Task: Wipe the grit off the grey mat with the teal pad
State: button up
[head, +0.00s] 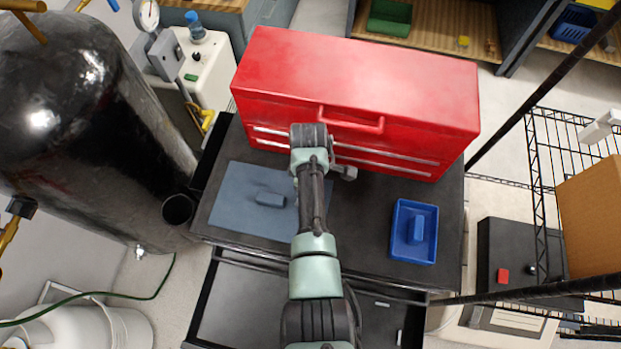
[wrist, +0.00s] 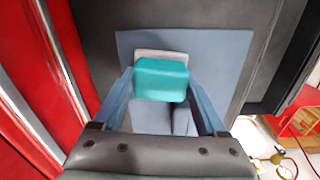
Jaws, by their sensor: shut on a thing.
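The teal pad (wrist: 160,79) is between the fingers of my gripper (wrist: 160,92) in the wrist view, with a pale grey layer along its far edge. My gripper is shut on it, over the mat; I cannot tell whether the pad touches the mat. The grey mat (head: 232,208) looks blue-grey and lies flat on the dark cart top, left of my arm; it also shows in the wrist view (wrist: 215,55). My arm hides its right part, and the pad and fingertips are hidden in the head view. I cannot make out any grit.
A red tool chest (head: 355,85) stands along the cart's back. A black cylinder (head: 80,110) stands left of the cart.

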jog(key=shift+s+a+p, duration=0.2)
jog(key=shift+s+p, duration=0.45)
jog(key=shift+s+a+p, duration=0.2)
jog(key=shift+s+p, duration=0.4)
jog(key=shift+s, duration=0.05)
jog(key=shift+s+a+f, duration=0.15)
jog(key=shift+s+f, duration=0.05)
jog(key=shift+s, duration=0.25)
jog(key=shift+s+a+r+p, duration=0.1)
jog(key=shift+s+a+p, duration=0.25)
jog(key=shift+s+p, duration=0.7)
jog(key=shift+s+a+r+p, duration=0.1)
jog(key=shift+s+a+p, duration=0.3)
jog(key=shift+s+p, duration=0.7)
jog(key=shift+s+a+p, duration=0.35)
jog(key=shift+s+p, duration=0.55)
jog(key=shift+s, duration=0.25)
jog(key=shift+w, duration=0.1)
jog(key=shift+w+r, duration=0.1)
jog(key=shift+r, duration=0.4)
jog(key=shift+d+r, duration=0.1)
jog(key=shift+r, duration=2.5)
jog(key=shift+r, duration=1.5)
